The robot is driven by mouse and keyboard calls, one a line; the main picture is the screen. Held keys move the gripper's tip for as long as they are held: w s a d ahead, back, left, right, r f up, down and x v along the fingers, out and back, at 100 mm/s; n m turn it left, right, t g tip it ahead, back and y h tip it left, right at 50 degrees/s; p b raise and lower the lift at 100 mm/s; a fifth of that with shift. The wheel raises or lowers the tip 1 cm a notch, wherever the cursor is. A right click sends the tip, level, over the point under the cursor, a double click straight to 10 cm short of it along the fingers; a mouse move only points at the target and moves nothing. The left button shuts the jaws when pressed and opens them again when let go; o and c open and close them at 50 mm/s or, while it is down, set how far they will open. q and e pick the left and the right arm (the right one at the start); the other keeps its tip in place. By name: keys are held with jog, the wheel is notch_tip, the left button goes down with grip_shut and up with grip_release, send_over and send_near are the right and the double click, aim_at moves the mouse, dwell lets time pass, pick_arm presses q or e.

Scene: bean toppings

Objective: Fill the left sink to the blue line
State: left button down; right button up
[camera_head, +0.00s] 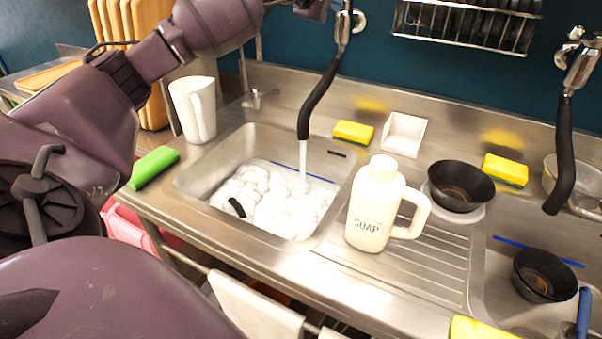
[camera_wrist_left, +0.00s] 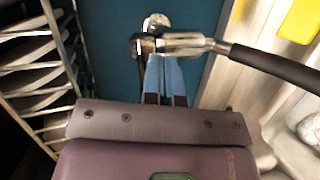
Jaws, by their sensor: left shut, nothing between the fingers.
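The left sink (camera_head: 222,155) holds white foam (camera_head: 270,200) over most of its bottom. A blue line (camera_head: 303,172) shows on its back wall, just above the foam at the back. Water (camera_head: 303,165) runs from the black hose spout (camera_head: 318,98) of the left faucet into the sink. My left arm reaches across the top left of the head view to this faucet. In the left wrist view, my left gripper (camera_wrist_left: 165,78) is shut and empty, its blue fingertips close to the chrome faucet body (camera_wrist_left: 170,43); I cannot tell whether they touch. My right gripper is not seen.
A soap jug (camera_head: 374,205) stands right of the left sink, near black bowls (camera_head: 461,184). A white pitcher (camera_head: 194,108) and green sponge (camera_head: 154,168) are at left. A dish rack (camera_head: 468,22) hangs above. The right faucet hose (camera_head: 561,155) hangs over the right side.

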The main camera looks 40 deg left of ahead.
pick_arm(q)
jog(key=p+v, duration=0.1)
jog(key=v, duration=0.2)
jog(key=p+v, duration=0.1)
jog(key=v, duration=0.2)
jog(key=shift+a, duration=0.2)
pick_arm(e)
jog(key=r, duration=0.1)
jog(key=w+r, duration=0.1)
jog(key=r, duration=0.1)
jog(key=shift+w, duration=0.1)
pick_arm(q)
jog(key=shift+w, duration=0.1)
jog(key=shift+f, duration=0.1)
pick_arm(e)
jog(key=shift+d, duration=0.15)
